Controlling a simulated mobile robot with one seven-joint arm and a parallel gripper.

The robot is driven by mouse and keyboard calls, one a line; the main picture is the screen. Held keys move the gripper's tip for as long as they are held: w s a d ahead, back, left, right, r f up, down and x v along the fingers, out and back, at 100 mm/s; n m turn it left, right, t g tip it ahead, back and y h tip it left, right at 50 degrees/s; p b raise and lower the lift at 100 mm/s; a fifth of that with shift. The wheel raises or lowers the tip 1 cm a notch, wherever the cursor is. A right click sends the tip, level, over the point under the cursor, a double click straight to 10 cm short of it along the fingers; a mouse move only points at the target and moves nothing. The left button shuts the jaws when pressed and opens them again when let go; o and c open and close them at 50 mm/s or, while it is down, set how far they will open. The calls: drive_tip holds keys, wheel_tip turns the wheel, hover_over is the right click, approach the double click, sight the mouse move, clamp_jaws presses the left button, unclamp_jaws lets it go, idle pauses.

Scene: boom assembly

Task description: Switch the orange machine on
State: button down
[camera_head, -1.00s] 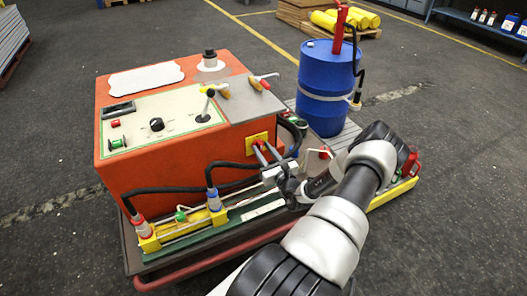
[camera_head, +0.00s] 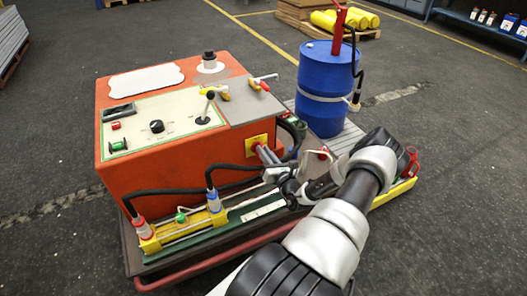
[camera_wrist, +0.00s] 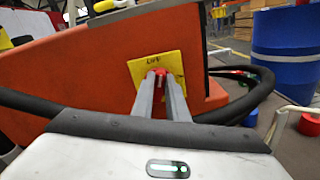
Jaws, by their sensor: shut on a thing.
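The orange machine (camera_head: 190,165) stands on a low cart, with a control panel (camera_head: 150,127) on its sloping top. A yellow plate (camera_head: 251,150) with a short dark label is on its right side face; it also shows, tilted, in the wrist view (camera_wrist: 146,64). A red switch knob (camera_wrist: 161,81) sits on this plate. My gripper (camera_head: 260,149) reaches the plate from the front right. In the wrist view my gripper (camera_wrist: 162,76) is shut on the red knob, with a finger on each side. The fingers hide part of the knob.
Black cables (camera_head: 178,190) run along the machine's front to a yellow fitting (camera_head: 170,232). A blue drum (camera_head: 325,95) with a red pump stands behind on the right. Dark hoses (camera_wrist: 258,88) lie close to my gripper on the right.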

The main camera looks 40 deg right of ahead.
drive_tip(key=shift+s+d+f+m, duration=0.15)
drive_tip(key=shift+f+m, duration=0.1)
drive_tip(key=shift+m, duration=2)
drive_tip(key=shift+d+f+m, duration=0.1)
drive_tip(key=shift+f+m, duration=0.2)
drive_tip(key=shift+m, duration=2)
drive_tip(key=shift+s+d+f+m, duration=0.15)
drive_tip(key=shift+f+m, duration=0.1)
drive_tip(key=shift+m, duration=2)
drive_tip(key=shift+w, duration=0.1)
drive_tip(key=c, duration=1.7)
unclamp_jaws()
drive_tip(key=shift+c, duration=0.2)
drive_tip(key=shift+r, duration=0.1)
drive_tip(key=p+v, duration=0.2)
drive_tip(key=v, duration=1.5)
drive_tip(key=shift+s+p, duration=0.2)
drive_tip(key=shift+p, duration=0.2)
